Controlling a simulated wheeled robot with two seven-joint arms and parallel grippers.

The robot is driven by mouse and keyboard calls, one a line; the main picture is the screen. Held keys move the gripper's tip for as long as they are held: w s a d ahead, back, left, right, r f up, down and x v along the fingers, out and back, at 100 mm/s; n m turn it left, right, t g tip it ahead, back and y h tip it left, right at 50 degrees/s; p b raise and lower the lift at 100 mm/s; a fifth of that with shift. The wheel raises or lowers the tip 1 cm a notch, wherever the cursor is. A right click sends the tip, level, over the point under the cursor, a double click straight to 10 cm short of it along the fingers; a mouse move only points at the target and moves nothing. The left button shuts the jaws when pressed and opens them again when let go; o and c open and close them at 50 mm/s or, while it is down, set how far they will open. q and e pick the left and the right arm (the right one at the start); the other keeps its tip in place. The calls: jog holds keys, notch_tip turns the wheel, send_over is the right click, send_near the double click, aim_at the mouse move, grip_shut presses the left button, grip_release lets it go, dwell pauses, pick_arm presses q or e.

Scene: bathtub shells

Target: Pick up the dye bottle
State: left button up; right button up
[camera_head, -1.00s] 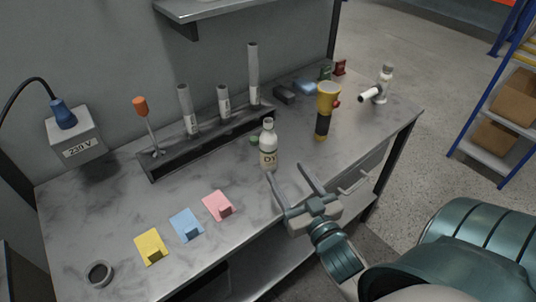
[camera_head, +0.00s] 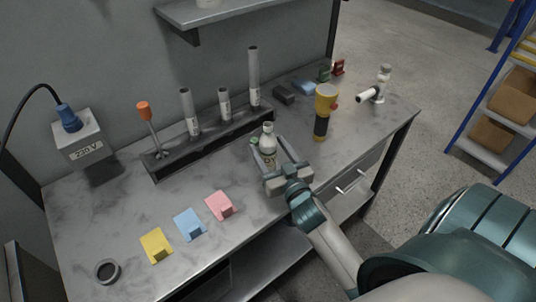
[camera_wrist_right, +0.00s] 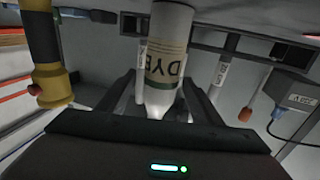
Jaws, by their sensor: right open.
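The dye bottle (camera_head: 268,143) is white with a label and stands upright on the grey workbench (camera_head: 120,212), in front of the black rack. My right gripper (camera_head: 269,150) is open, with its fingers on either side of the bottle in the head view. In the right wrist view the bottle (camera_wrist_right: 168,58) shows large with "DYE" on its label, between the open fingers (camera_wrist_right: 165,95). I cannot tell whether either finger touches it. My left gripper is not in view.
A black rack (camera_head: 165,170) with several grey tubes and an orange-handled screwdriver (camera_head: 144,112) stands behind. A yellow and black flashlight-like tool (camera_head: 323,105) stands to the right. Yellow, blue and pink cards (camera_head: 219,206) lie at the front. A small ring (camera_head: 107,271) lies at front left.

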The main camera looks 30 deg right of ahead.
jog(key=shift+w+r, duration=0.1)
jog(key=shift+w, duration=0.15)
jog(key=w, duration=0.1)
jog(key=w+p, duration=0.2)
jog(key=shift+w+d+r, duration=0.1)
jog(key=shift+w+d, duration=0.25)
jog(key=shift+w, duration=0.05)
jog(key=shift+w+d, duration=0.1)
jog(key=shift+w, duration=0.3)
jog(key=c, duration=1.3)
